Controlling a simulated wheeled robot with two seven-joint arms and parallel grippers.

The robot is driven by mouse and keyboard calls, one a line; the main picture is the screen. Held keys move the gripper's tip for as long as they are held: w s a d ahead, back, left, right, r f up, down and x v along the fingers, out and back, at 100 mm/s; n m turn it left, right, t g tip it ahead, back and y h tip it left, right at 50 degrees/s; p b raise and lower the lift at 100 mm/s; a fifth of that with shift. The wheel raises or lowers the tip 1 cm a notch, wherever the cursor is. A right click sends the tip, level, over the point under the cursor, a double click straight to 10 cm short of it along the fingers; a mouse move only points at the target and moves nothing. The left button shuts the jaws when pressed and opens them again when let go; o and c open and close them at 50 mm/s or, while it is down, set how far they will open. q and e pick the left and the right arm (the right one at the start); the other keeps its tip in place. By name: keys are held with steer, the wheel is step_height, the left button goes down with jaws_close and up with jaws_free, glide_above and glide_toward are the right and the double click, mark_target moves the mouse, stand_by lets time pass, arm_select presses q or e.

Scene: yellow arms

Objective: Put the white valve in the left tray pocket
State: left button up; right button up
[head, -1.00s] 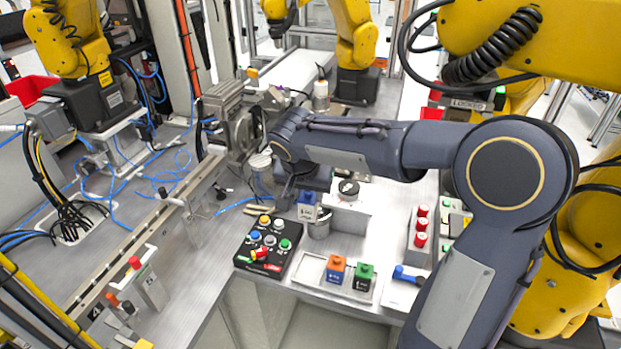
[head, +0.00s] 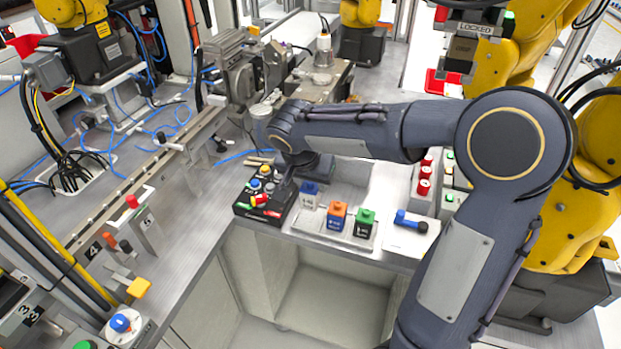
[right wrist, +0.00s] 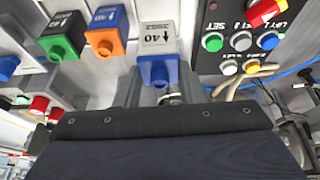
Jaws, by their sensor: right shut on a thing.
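The white valve (head: 309,203) has a white body and a blue top; it also shows in the right wrist view (right wrist: 157,42). It is upright at the left pocket of the light grey tray (head: 304,223), beside the orange-topped valve (head: 337,212). The green-topped valve (head: 364,222) is at the tray's right. My right gripper (right wrist: 160,90) is shut on the white valve; its fingers are mostly hidden behind the wrist. Whether the valve's base touches the pocket floor cannot be told. My left gripper is not in view.
A black button box (head: 263,208) stands close to the left of the valve. A blue-handled tool (head: 410,221) lies right of the tray, with red buttons (head: 424,174) behind. The bench's front edge runs just before the tray.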

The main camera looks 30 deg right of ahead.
mark_target(309, 189)
step_height(309, 189, down, 2)
steer(key=shift+f+b, duration=0.1)
steer(key=shift+b, duration=0.45)
steer(key=shift+f+b, duration=0.8)
steer(key=shift+b, duration=0.15)
steer(key=shift+f+b, duration=0.5)
steer(key=shift+b, duration=0.1)
steer(key=o, duration=1.2)
steer(key=shift+c, duration=0.2)
steer(key=v, duration=0.8)
